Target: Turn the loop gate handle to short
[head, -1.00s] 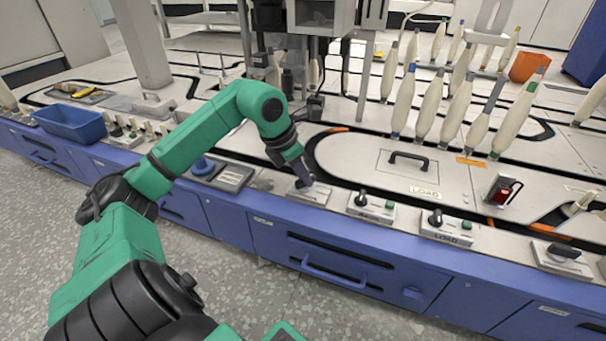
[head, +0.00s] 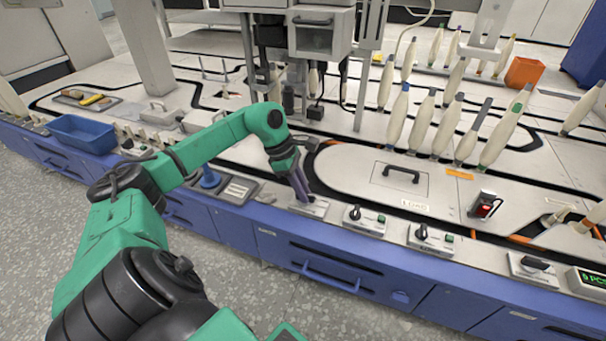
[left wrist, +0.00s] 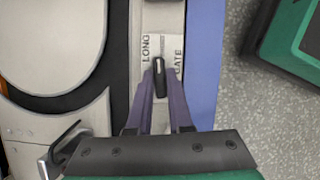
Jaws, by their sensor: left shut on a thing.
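The loop gate handle (left wrist: 159,68) is a small black lever on a pale plate in the left wrist view. The plate (left wrist: 152,45) carries the words LONG, left of the handle, and GATE, right of it; no SHORT mark is readable. My left gripper (left wrist: 160,84) has its two purple fingers either side of the handle and is shut on it. In the head view my left gripper (head: 303,198) points down at the plate (head: 316,210) on the bench's front edge, and its fingers hide the handle. My right gripper is not in view.
A blue-knobbed panel (head: 235,190) lies to the left. A black-handled cover (head: 400,190) and standing bobbins (head: 422,122) are behind. The floor in front is clear.

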